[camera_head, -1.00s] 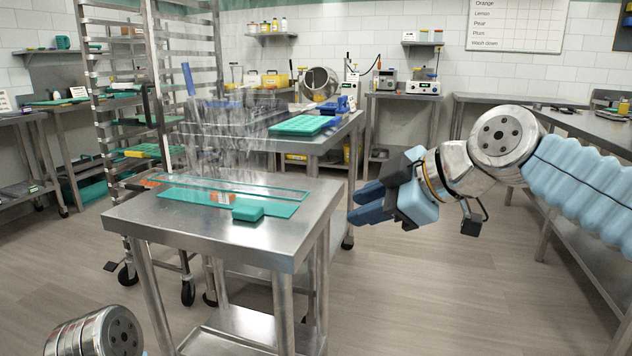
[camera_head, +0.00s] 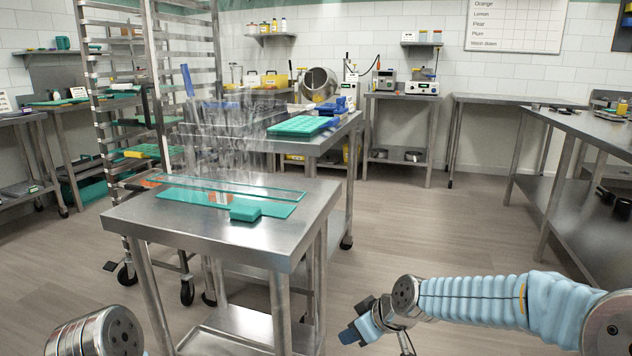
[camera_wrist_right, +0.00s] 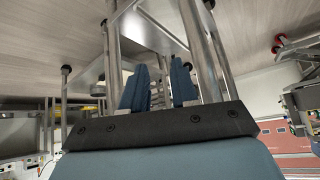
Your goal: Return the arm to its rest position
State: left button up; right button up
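My right gripper (camera_head: 349,333) is low at the bottom of the head view, right of the steel table (camera_head: 225,240) and apart from it. Its blue fingers point left. In the right wrist view the right gripper (camera_wrist_right: 160,78) shows two blue fingers with a gap between them and nothing held. My right arm (camera_head: 470,298) stretches in from the lower right in its pale blue sleeve. Of my left arm, only a round metal joint (camera_head: 95,335) shows at the bottom left; the left gripper is out of the picture.
A teal mat (camera_head: 190,199) and a teal block (camera_head: 246,214) lie on the steel table. A tall rack (camera_head: 90,75) stands behind it at left. Steel benches (camera_head: 585,125) line the right side. The floor (camera_head: 430,230) between is clear.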

jog(key=s+d+f+m+g+h, duration=0.1)
jog(key=s+f+m, duration=0.15)
jog(key=f, duration=0.55)
jog(key=s+d+f+m+g, duration=0.1)
jog(key=s+f, duration=0.2)
jog(key=f, duration=0.5)
jog(key=s+d+f+m+g, duration=0.1)
jog(key=s+f+m, duration=0.5)
jog(key=s+f, duration=0.8)
jog(key=s+g, duration=0.1)
jog(key=s, duration=0.2)
jog(key=shift+s+d+f+h, duration=0.15)
jog(key=shift+d+f+h, duration=0.05)
jog(key=shift+h, duration=0.1)
jog(key=shift+m, duration=0.25)
